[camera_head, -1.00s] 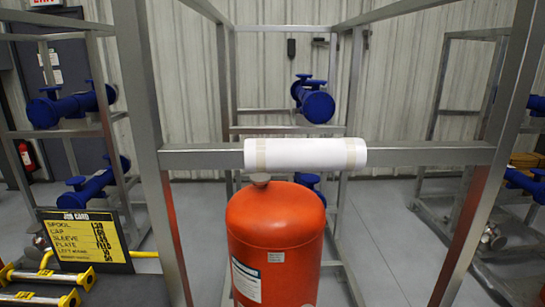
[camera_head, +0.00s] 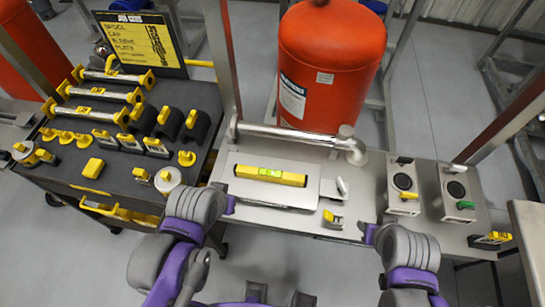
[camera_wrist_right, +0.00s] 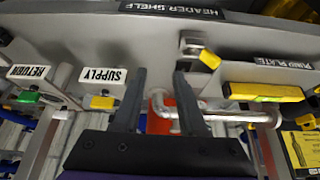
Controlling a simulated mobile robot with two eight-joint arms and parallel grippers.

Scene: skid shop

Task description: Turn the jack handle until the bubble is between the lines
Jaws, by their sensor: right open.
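A yellow level (camera_head: 270,176) with a green vial lies on a flat metal plate (camera_head: 247,192) on the shelf. The vial is too small to tell where the bubble sits against the lines. A small block with a yellow top (camera_head: 333,218) stands right of the plate, beside a pale upright lever (camera_head: 342,188); I cannot tell which is the jack handle. In the right wrist view my right gripper (camera_wrist_right: 160,72) is open and empty. The yellow-topped block (camera_wrist_right: 209,58) is right of its fingers, and the level (camera_wrist_right: 265,92) is farther right.
A red tank (camera_head: 330,60) and a metal pipe (camera_head: 285,133) stand behind the plate. Two valve blocks (camera_head: 403,185) (camera_head: 459,190) with handles are to the right. A dark cart (camera_head: 130,175) of yellow-marked parts and a job card (camera_head: 142,42) are at left.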

